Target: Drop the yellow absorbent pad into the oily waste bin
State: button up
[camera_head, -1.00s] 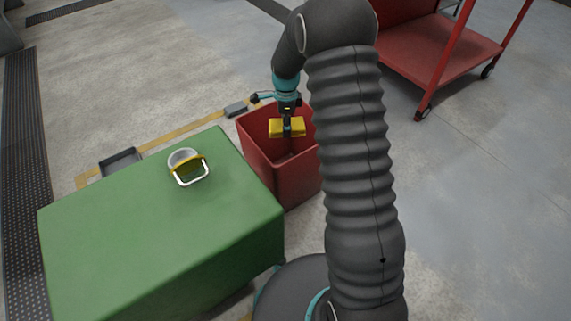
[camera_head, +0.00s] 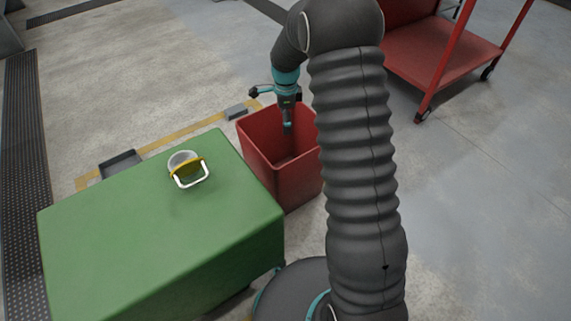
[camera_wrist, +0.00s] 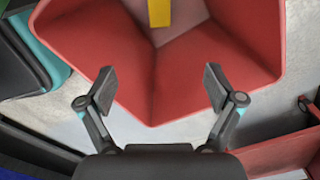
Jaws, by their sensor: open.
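The red open-topped bin (camera_head: 293,187) stands on the floor beside the green table, and its walls surround the wrist view (camera_wrist: 235,45). My gripper (camera_head: 287,126) points down over the bin's opening. In the wrist view its two fingers (camera_wrist: 160,84) are spread wide with nothing between them. The yellow pad (camera_wrist: 159,12) shows partly at the top edge of the wrist view, inside the bin and apart from the fingers. It is hidden by the bin's walls in the head view.
The green table (camera_head: 130,235) holds a grey and yellow bucket (camera_head: 184,163) with a white handle. A red wheeled cart (camera_head: 450,62) stands at the back right. A dark tray (camera_head: 120,163) and a small grey block (camera_head: 236,111) lie on the floor.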

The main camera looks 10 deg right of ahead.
notch_tip(320, 180, up, 9)
dwell(0.3)
dwell(0.5)
